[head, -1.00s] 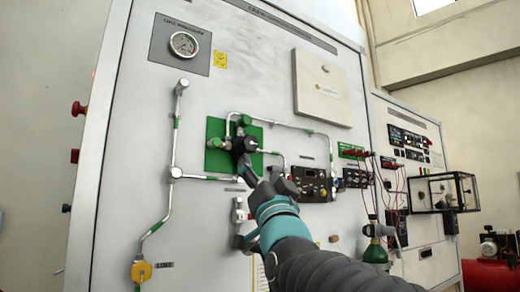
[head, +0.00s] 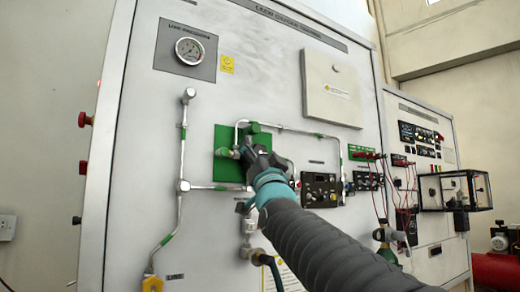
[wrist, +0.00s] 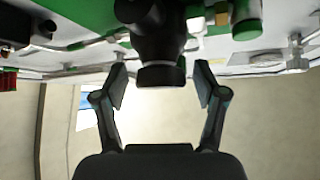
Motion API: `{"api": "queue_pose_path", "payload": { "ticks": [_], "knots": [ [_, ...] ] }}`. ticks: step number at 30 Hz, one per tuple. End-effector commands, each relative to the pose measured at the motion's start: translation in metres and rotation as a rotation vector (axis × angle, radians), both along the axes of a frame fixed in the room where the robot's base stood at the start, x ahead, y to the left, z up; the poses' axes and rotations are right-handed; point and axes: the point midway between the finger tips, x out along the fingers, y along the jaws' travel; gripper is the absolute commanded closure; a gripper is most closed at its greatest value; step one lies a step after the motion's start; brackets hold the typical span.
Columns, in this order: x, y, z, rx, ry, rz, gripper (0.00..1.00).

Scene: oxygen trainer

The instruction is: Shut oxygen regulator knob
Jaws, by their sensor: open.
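The black regulator knob (wrist: 160,75) points toward my gripper in the wrist view. My gripper (wrist: 161,86) is open there, with one finger on each side of the knob's end. Gaps show between the knob and both fingers, so I see no grip on it. In the head view my gripper (head: 258,155) is at the green plate (head: 226,168) of the regulator and hides the knob. Green fittings (head: 252,128) show above my gripper.
Metal pipes (head: 182,140) run across the panel around the green plate. A pressure gauge (head: 190,50) is at the upper left and a pale box (head: 331,88) at the upper right. A black control module (head: 320,189) sits right of my gripper.

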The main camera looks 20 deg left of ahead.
Motion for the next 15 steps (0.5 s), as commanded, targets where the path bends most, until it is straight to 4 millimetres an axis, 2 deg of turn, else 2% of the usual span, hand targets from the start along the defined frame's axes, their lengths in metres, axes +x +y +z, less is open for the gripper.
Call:
{"api": "queue_pose_path", "payload": {
  "ticks": [6,7,14,15],
  "knots": [
    [0.0002,0.0,-0.0001,0.0,0.0,0.0,0.29],
    [0.0002,0.0,-0.0001,0.0,0.0,0.0,0.31],
    [0.0001,0.0,0.0,0.0,0.0,0.0,0.89],
    [0.0001,0.0,0.0,0.0,0.0,0.0,0.89]
  ]
}}
